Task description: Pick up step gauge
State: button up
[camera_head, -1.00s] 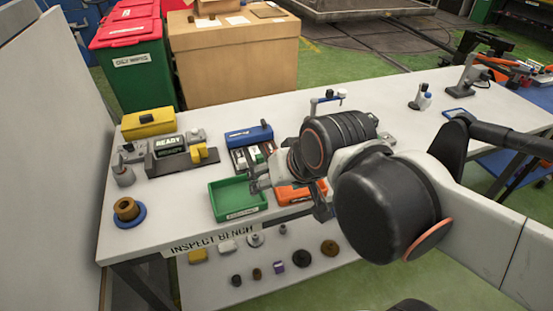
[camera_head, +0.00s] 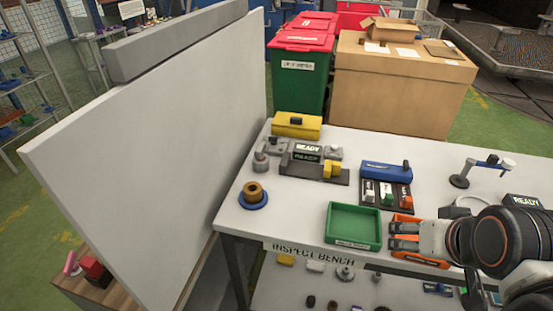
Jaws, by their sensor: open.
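No label marks the step gauge, and I cannot tell for sure which piece it is. A yellow stepped piece (camera_head: 332,169) sits on a dark base beside a "READY" sign on the bench. A dark rack (camera_head: 386,194) holding small white, green and red pieces lies in front of a blue box (camera_head: 386,172). My gripper (camera_head: 392,237) is at the lower right with its fingers apart and pointing left. It is empty, over the orange tray (camera_head: 432,261) and just right of the green tray (camera_head: 353,226). The arm hides part of the orange tray.
The white inspect bench (camera_head: 300,215) has clear room left of the green tray. A brown ring on a blue disc (camera_head: 253,197) stands at the left. A tall white panel (camera_head: 150,150) borders the bench's left. A small stand (camera_head: 480,168) is at the right.

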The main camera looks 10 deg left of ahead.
aim_at(258, 153)
jog(key=i+j+u, duration=0.15)
jog(key=i+u, duration=0.45)
jog(key=u, duration=0.5)
jog(key=k+l+u, duration=0.1)
jog(key=u, duration=0.85)
jog(key=k+u, duration=0.1)
jog(key=u, duration=0.4)
jog(key=i+z, duration=0.25)
jog(key=l, duration=0.05)
